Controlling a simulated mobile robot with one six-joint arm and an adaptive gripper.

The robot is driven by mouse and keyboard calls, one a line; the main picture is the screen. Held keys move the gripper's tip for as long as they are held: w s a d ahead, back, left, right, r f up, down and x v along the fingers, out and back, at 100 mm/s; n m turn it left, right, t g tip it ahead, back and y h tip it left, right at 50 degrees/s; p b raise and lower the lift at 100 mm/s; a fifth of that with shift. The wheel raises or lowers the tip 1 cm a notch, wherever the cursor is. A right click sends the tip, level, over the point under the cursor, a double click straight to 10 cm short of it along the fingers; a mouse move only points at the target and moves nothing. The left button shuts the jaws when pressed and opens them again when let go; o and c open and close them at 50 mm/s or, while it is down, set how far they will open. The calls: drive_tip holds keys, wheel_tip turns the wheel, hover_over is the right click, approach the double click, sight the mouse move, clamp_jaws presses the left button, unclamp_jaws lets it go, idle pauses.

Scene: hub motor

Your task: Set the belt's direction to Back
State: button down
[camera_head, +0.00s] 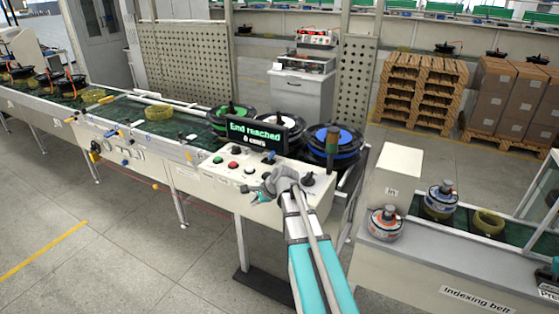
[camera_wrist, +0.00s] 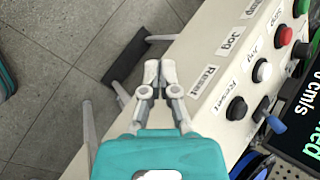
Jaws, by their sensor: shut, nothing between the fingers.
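The control panel (camera_head: 205,170) stands at the near end of the belt (camera_head: 160,128). Its display (camera_head: 257,133) reads "End reached" and 0 cm/s. The panel has a green button (camera_head: 217,160), a red button (camera_head: 233,165), a white button (camera_head: 249,171), a blue-handled switch (camera_head: 268,157) and a black knob (camera_head: 308,179). No legible label marks which control sets direction. In the wrist view the white button (camera_wrist: 262,70) is labelled Jog and a black button (camera_wrist: 237,108) Reset; the blue handle (camera_wrist: 276,124) is beside them. My gripper (camera_wrist: 159,78) is shut and empty, off the panel's front edge.
Black wheel hubs with green, white and blue faces (camera_head: 333,142) stand behind the display. A second bench, labelled Indexing belt (camera_head: 470,297), with motors is at the right. Pallets (camera_head: 418,92) and boxes are behind. The floor left of my arm is clear.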

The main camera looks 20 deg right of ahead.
sight(272, 157)
drive_tip(key=w+d+r+m+t, duration=0.1)
drive_tip(key=w+d+m, duration=0.1)
drive_tip(key=d+m, duration=0.1)
drive_tip(key=w+d+r+m+t, duration=0.1)
drive_tip(key=w+d+m, duration=0.2)
drive_tip(key=d, duration=0.1)
drive_tip(key=w+d+r+m+t+b, duration=0.1)
drive_tip(key=w+d+m, duration=0.1)
drive_tip(key=d+m, duration=0.1)
drive_tip(key=shift+w+d+t, duration=0.4)
drive_tip(key=w+d+r+m+t, duration=0.1)
drive_tip(key=d+m, duration=0.1)
drive_tip(key=d, duration=0.1)
drive_tip(key=w+d+r+m+t, duration=0.1)
drive_tip(key=d+m, duration=0.2)
drive_tip(key=w+d+m+t, duration=0.1)
drive_tip(key=d+m, duration=0.2)
drive_tip(key=shift+w+d+r+h, duration=0.2)
drive_tip(key=shift+d+r+h, duration=0.1)
drive_tip(key=shift+r, duration=0.1)
drive_tip(key=shift+b+x, duration=2.15)
drive_tip(key=shift+x, duration=2.85)
drive_tip(key=shift+f, duration=0.1)
drive_tip(key=shift+d, duration=0.45)
drive_tip(key=shift+w+a, duration=0.1)
drive_tip(key=shift+a, duration=0.6)
drive_tip(key=shift+p, duration=0.45)
